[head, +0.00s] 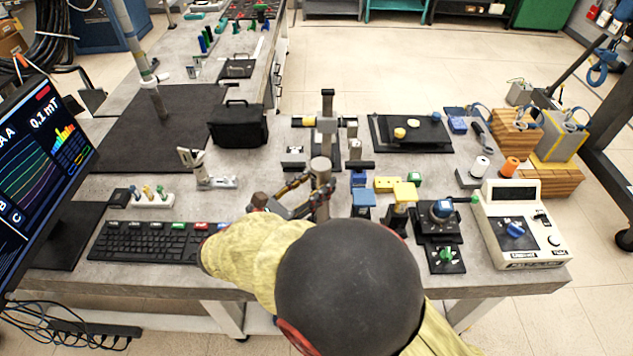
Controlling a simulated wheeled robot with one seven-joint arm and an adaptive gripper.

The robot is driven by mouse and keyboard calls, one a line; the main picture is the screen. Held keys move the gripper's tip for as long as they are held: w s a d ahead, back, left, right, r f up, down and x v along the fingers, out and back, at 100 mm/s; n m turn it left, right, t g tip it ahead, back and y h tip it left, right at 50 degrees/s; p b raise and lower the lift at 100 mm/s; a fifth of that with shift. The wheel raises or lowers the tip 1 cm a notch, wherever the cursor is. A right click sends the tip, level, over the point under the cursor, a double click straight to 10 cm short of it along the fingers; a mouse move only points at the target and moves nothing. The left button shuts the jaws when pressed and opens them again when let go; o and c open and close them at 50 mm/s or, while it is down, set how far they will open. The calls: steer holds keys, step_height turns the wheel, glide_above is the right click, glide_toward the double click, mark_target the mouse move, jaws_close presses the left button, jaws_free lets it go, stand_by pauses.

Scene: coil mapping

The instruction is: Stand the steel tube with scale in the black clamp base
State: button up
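A grey metal cylinder (320,166), which I take for the steel tube, is upright near the middle of the bench; no scale marks can be read on it. My gripper (319,192) reaches from the front left with its dark, orange-marked fingers closed around the tube's middle. Whether the tube's lower end touches the bench cannot be told. A black upright stand with side arms (328,103), which looks like the clamp base, is just behind the tube. The tube and gripper hide part of its foot. The tube is in front of this stand, apart from its post.
A keyboard (140,243) and monitor (40,150) are at left, a black case (238,126) behind. Blue and yellow blocks (404,193) and a white meter (518,228) stand at right. A black plate (412,132) lies back right. Free room is narrow around the tube.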

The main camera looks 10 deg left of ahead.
steer(key=o, duration=0.4)
steer(key=shift+o, duration=0.2)
steer(key=shift+f, duration=0.15)
steer(key=v, duration=1.2)
stand_by(0.5)
